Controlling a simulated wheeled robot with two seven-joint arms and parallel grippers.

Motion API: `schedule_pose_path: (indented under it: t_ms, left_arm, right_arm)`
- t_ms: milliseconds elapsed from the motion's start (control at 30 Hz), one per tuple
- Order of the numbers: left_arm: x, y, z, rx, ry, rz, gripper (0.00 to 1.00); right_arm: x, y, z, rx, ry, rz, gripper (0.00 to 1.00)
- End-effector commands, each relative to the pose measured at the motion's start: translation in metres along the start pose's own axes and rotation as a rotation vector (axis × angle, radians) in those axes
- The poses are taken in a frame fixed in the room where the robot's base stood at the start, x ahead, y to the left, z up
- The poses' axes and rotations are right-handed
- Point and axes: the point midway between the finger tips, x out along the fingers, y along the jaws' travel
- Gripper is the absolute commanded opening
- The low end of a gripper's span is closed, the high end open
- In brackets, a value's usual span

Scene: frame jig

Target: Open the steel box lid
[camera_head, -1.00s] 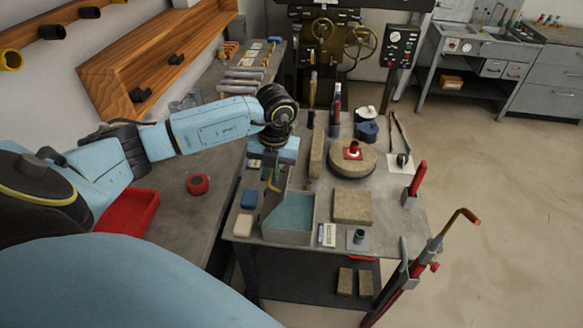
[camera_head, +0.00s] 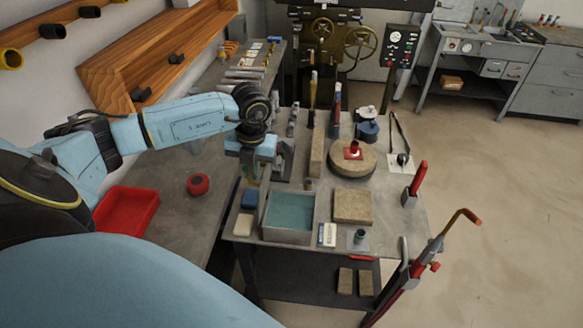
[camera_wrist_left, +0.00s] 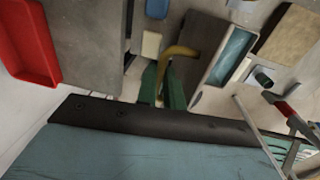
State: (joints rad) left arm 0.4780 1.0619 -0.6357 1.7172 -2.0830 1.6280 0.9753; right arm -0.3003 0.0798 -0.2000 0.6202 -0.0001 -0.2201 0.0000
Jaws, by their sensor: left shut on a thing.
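The steel box (camera_head: 288,236) stands on the near left part of the grey worktable, its teal inside showing from above. In the left wrist view, its lid (camera_wrist_left: 206,42) appears as a grey-brown panel beside the teal opening, swung up on the side toward my left gripper. A curved yellow handle (camera_wrist_left: 182,51) on the lid runs between the green fingers of my left gripper (camera_wrist_left: 163,88). In the head view, this gripper (camera_head: 250,178) is just behind and left of the box, shut on the handle; its fingertips are partly hidden. My right gripper is not in view.
A blue block (camera_head: 249,199) and a cream block (camera_head: 243,225) lie left of the box. A tan block (camera_head: 352,206) and a round wooden base (camera_head: 352,164) are to its right. A red tray (camera_head: 126,212) lies on the left bench.

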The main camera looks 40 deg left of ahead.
Motion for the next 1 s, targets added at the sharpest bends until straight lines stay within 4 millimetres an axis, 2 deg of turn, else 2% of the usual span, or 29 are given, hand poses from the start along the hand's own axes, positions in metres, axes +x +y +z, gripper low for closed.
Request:
schedule_pose_path:
  t_ms: [267,533,767,800,967,1000]
  left_arm:
    - [0.001,0.003,0.000,-0.003,0.000,0.002,0.00]
    - [0.011,0.024,0.000,-0.004,0.001,0.004,0.00]
    - [0.010,0.025,0.000,-0.003,0.000,0.001,0.00]
    - [0.010,0.025,0.000,-0.003,0.000,0.001,0.14]
    - [0.010,0.025,0.000,-0.002,-0.001,0.000,0.35]
    - [0.010,0.025,0.000,-0.002,-0.001,0.000,0.36]
  right_arm:
    - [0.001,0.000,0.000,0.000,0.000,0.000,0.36]
    - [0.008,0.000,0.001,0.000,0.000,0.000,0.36]
    - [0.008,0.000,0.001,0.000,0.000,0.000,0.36]
    - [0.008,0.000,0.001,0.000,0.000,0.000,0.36]
    - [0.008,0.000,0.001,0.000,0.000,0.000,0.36]
    - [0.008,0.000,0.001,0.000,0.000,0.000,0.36]
